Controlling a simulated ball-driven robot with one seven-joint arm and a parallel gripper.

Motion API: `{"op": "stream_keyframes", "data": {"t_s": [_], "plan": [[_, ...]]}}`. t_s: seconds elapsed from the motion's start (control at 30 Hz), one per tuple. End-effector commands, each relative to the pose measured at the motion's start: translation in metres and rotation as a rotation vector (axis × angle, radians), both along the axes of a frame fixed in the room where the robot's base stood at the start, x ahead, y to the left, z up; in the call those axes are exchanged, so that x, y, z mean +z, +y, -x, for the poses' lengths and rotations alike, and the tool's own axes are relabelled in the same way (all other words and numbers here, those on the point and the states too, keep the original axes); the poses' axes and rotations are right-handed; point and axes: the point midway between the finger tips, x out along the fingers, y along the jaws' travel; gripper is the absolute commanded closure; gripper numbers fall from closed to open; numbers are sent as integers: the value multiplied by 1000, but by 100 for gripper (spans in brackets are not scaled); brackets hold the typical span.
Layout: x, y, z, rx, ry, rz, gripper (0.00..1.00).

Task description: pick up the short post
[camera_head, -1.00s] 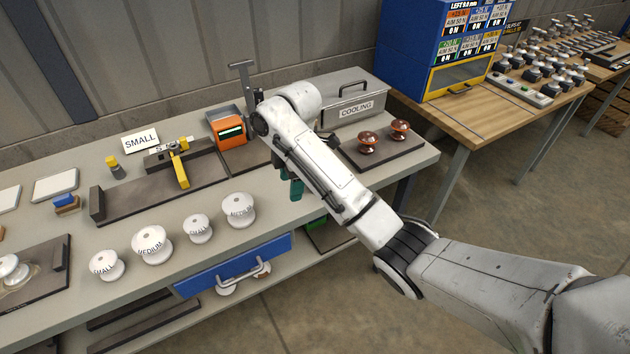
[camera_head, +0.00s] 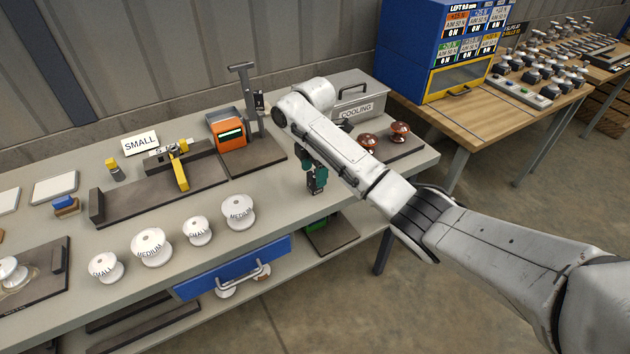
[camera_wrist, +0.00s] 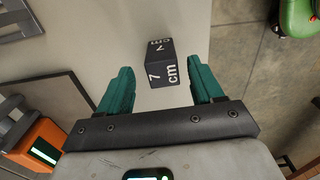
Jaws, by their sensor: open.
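The short post is a small dark block (camera_wrist: 160,70) marked "7 cm" in white, standing on the grey bench top in the wrist view. My gripper (camera_wrist: 160,78) is open, with one teal finger on each side of the block's near end as seen in the picture. Gaps show between the fingers and the block, and its height below the fingertips is hard to tell. In the head view my gripper (camera_head: 316,188) points down over the right part of the bench. The block cannot be made out clearly there.
The bench's front edge (camera_wrist: 207,50) runs close to the right finger, with floor beyond. An orange device (camera_head: 230,130) and a dark stand are behind my gripper. Brown insulators (camera_head: 399,132) and a cooling box (camera_head: 360,98) are to the right. White insulators (camera_head: 238,212) stand left.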

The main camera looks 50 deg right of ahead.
Motion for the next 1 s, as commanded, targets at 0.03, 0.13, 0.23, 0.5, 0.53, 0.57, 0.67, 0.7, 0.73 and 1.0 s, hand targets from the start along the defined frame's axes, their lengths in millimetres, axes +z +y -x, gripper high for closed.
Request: {"op": "stream_keyframes", "data": {"t_s": [0.03, 0.13, 0.23, 0.5, 0.53, 0.57, 0.67, 0.7, 0.73, 1.0], "plan": [[-7, -1, 3, -3, 4, -1, 34], [-22, 0, 5, -1, 3, -1, 34], [-33, 0, 4, -1, 1, 0, 34], [-38, 0, 4, -1, 0, 0, 34], [-38, -1, 4, -1, 0, 0, 34], [-38, -1, 4, -1, 0, 0, 36], [-38, -1, 4, -1, -1, 0, 46], [-38, -1, 4, -1, -1, 0, 49], [-38, -1, 4, -1, -1, 0, 52], [-38, -1, 4, -1, -1, 0, 78]]}}
